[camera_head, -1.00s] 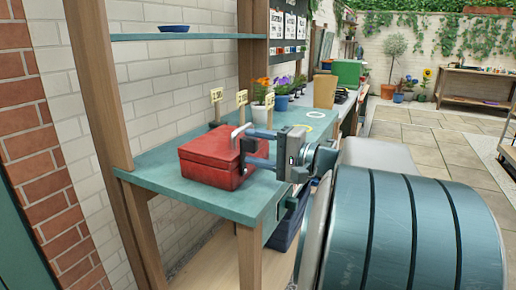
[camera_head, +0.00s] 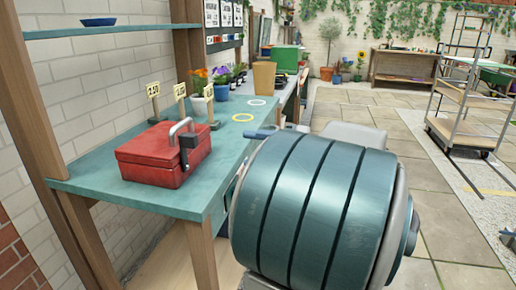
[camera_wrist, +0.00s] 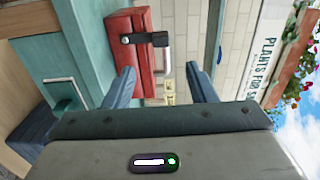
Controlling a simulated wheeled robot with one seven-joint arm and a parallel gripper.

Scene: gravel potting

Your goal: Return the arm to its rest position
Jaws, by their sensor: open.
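My gripper (camera_wrist: 160,70) is open, with its two blue fingers spread and nothing between them in the wrist view. In the head view my teal arm hides most of it, and only a blue finger (camera_head: 260,134) shows past the arm. The red box (camera_head: 163,155) with a grey handle stands closed on the teal workbench (camera_head: 110,183), left of my arm. The box (camera_wrist: 144,72) also shows beyond the fingers in the wrist view, apart from them.
Flower pots, numbered tags (camera_head: 153,90), a tan pot (camera_head: 264,78) and a green box (camera_head: 284,60) stand along the bench behind the red box. A shelf (camera_head: 110,30) overhangs its left end. Paved floor (camera_head: 440,220) lies open at right, with a wheeled rack (camera_head: 465,110) beyond.

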